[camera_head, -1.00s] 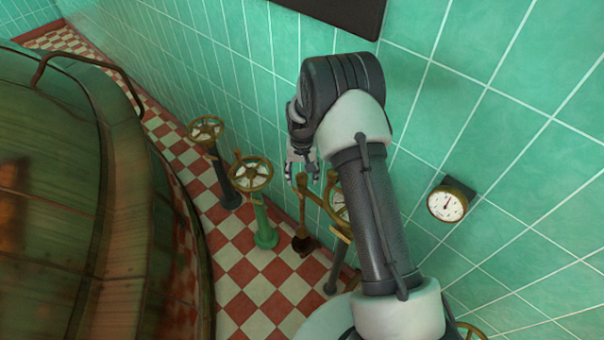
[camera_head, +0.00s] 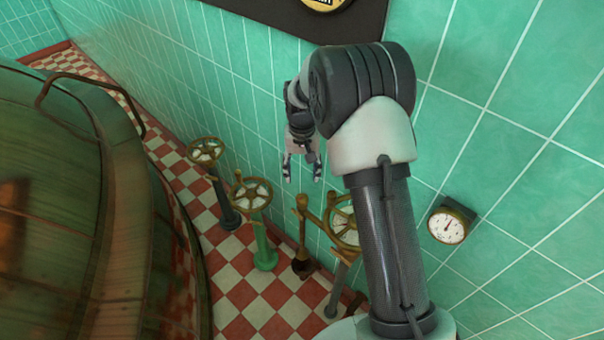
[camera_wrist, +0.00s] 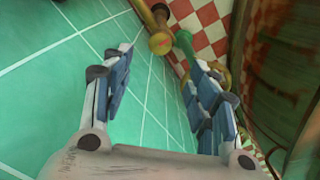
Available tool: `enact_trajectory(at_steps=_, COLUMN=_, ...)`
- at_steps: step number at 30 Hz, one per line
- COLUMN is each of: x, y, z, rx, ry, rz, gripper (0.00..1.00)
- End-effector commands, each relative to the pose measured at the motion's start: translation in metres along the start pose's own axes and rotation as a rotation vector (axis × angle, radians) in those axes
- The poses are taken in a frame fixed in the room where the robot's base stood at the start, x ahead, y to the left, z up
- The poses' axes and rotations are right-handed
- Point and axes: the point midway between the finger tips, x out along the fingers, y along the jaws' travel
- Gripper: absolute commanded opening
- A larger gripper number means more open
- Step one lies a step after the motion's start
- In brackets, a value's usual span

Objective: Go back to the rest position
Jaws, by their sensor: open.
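My gripper (camera_head: 302,178) is open and empty, pointing down beside the green tiled wall in the head view. It hangs above and slightly behind a brown lever post (camera_head: 301,230), apart from it. In the wrist view my gripper (camera_wrist: 165,75) shows two spread fingers with blue pads and nothing between them but wall and floor. The lever's rounded brass end (camera_wrist: 160,43) shows beyond the fingertips, with a green post (camera_wrist: 184,45) beside it.
A large copper kettle (camera_head: 60,200) fills the left. Handwheels stand on posts: one at the back (camera_head: 206,151), one on green (camera_head: 252,194), one by my arm (camera_head: 343,222). A gauge (camera_head: 447,225) and a dark board (camera_head: 300,20) are on the wall. Checkered floor (camera_head: 235,270) lies between.

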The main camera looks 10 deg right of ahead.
Motion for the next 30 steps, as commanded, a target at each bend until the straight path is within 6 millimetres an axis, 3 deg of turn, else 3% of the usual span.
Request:
enact_trajectory(at_steps=11, x=0.000, y=0.000, z=0.000, rx=0.000, ry=0.001, rz=0.000, gripper=0.54)
enact_trajectory(at_steps=14, x=-0.011, y=0.001, z=0.002, rx=-0.003, ry=0.010, rz=-0.002, gripper=0.54)
enact_trajectory(at_steps=17, x=-0.040, y=0.002, z=0.011, rx=-0.013, ry=0.034, rz=-0.007, gripper=0.54)
enact_trajectory(at_steps=20, x=-0.083, y=0.006, z=0.029, rx=-0.030, ry=0.068, rz=-0.013, gripper=0.54)
enact_trajectory(at_steps=24, x=-0.141, y=0.014, z=0.067, rx=-0.058, ry=0.121, rz=-0.022, gripper=0.54)
enact_trajectory(at_steps=30, x=-0.202, y=0.029, z=0.133, rx=-0.098, ry=0.194, rz=-0.031, gripper=0.54)
